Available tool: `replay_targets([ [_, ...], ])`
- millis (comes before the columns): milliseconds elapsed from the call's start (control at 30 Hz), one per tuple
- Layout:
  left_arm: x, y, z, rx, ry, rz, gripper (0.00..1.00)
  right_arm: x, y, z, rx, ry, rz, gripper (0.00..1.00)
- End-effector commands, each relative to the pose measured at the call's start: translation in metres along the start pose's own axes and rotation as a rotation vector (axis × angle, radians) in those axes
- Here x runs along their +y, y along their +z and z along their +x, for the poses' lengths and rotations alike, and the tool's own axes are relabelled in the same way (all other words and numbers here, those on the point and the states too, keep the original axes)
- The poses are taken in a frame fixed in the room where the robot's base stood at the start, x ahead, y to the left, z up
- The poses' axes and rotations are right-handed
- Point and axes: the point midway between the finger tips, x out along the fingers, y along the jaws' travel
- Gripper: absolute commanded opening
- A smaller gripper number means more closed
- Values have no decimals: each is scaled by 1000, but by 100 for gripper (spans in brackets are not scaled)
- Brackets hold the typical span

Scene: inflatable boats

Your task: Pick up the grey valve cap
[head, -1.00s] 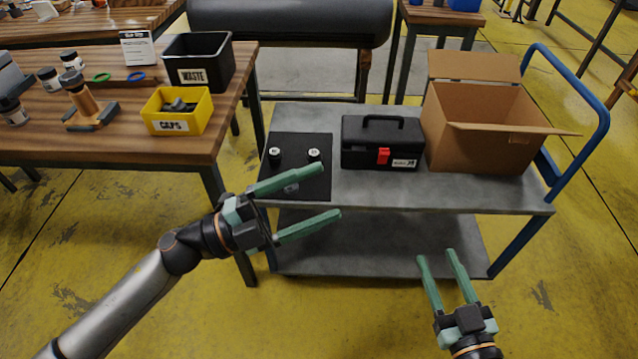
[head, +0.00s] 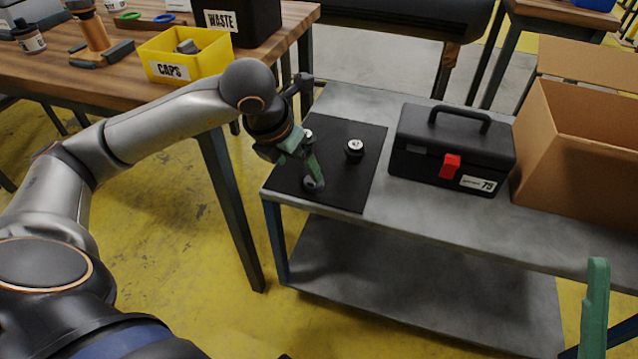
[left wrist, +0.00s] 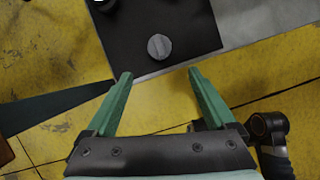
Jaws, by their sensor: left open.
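The grey valve cap (left wrist: 159,46) lies on the black mat (left wrist: 195,32) in the left wrist view, just beyond my left fingertips and roughly centred between them. My left gripper (left wrist: 160,73) is open and empty there. In the head view the left gripper (head: 308,168) points down over the mat (head: 345,190). The cap (head: 314,185) shows beside its green finger, partly covered. My right gripper (head: 597,275) shows only one green finger at the lower right, so its opening is unclear.
A black toolbox (head: 452,150) and open cardboard box (head: 580,150) share the grey cart (head: 440,225). A yellow CAPS bin (head: 207,65) and black WASTE bin (head: 250,20) stand on the wooden table.

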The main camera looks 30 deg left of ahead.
Motion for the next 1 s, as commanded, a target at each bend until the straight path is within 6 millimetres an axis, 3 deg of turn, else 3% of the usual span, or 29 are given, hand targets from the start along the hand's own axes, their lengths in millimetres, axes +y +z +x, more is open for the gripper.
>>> replay_targets([
  [100, -1, -1, 24, 3, -2, 0, 89, -4, 7, -7, -3, -1, 12, 50],
  [367, -1, 3, 44, 1, -4, 2, 89, -6, 12, -11, -8, -3, 20, 50],
  [633, 0, 14, 82, 3, -5, 1, 89, -13, 24, -22, -17, -10, 11, 50],
  [1000, 0, 16, 88, 1, -4, 3, 87, -14, 25, -23, -20, -13, 8, 50],
])
